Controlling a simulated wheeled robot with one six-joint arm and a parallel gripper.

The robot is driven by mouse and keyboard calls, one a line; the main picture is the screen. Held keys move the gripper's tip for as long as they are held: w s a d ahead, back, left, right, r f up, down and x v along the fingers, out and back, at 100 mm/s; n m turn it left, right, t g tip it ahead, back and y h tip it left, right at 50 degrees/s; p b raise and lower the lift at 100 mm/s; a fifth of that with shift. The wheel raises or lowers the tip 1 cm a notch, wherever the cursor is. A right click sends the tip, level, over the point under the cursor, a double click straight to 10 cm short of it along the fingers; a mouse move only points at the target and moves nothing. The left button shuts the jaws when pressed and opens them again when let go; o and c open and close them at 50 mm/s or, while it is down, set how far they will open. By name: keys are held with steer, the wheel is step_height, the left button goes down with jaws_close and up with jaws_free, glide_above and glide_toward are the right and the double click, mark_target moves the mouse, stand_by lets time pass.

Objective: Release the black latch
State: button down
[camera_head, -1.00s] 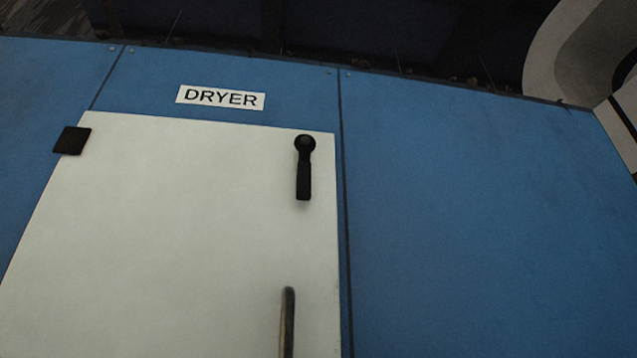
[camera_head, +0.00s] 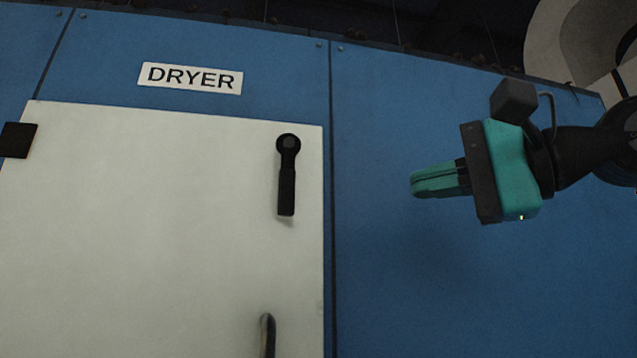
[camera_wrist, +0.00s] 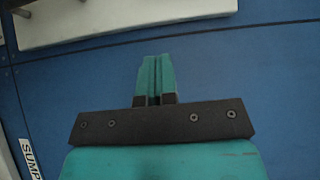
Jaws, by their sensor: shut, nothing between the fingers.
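The black latch (camera_head: 287,180) is a short lever with a round pivot at its top. It hangs straight down near the upper right corner of the white dryer door (camera_head: 140,220). My gripper (camera_head: 415,184) is teal with a dark plate. It is to the right of the latch, in front of the blue panel, and points left, apart from the latch. Its fingers are shut together with nothing between them. In the wrist view the shut fingers (camera_wrist: 154,60) show against blue panel, and the latch is not visible there.
A metal door handle (camera_head: 267,335) sits below the latch. A black hinge (camera_head: 18,140) is at the door's left edge. A DRYER label (camera_head: 190,78) is above the door. The blue panel (camera_head: 400,290) right of the door is flat and bare. A SUMP label (camera_wrist: 31,158) shows in the wrist view.

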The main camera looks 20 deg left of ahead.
steer(key=shift+s+r, duration=0.1)
steer(key=shift+r, duration=0.15)
steer(key=shift+a, duration=0.15)
steer(key=p, duration=0.4)
glide_toward(287, 174)
steer(key=w+a+f, duration=0.2)
steer(key=w, duration=0.3)
steer(key=shift+s+a+f+p, duration=0.15)
steer(key=shift+s+a, duration=0.1)
steer(key=shift+a, duration=0.45)
steer(key=shift+s+a+f+p, duration=0.1)
steer(key=shift+s+a+p, duration=0.1)
steer(key=shift+a, duration=0.45)
steer(key=shift+s+a+f+p, duration=0.1)
steer(key=shift+s+a, duration=0.15)
steer(key=shift+a, duration=0.45)
